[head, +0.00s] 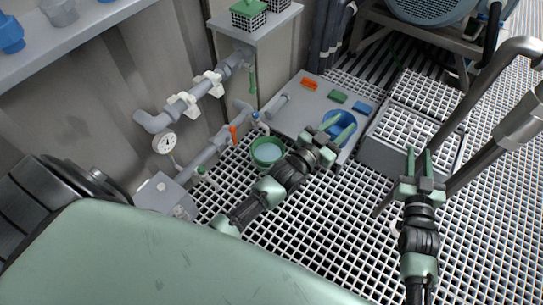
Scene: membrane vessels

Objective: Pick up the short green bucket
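The short green bucket (267,151) stands upright on the white grating, below the pipework, with pale liquid or a pale bottom inside. My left gripper (314,127) is to its right and apart from it, with its two green fingers spread and nothing visible between them. A blue bucket (345,119) stands just beyond the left gripper, partly hidden by it. My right gripper (419,152) is farther right over the grating, its two green fingers apart and empty.
Pipes with a gauge (165,142) and an orange valve handle (233,134) run behind the bucket. A grey platform (296,112) bears orange, green and blue blocks. A grey grated box (386,145) and railings (497,100) stand right. Upper left, a shelf (75,42) holds containers.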

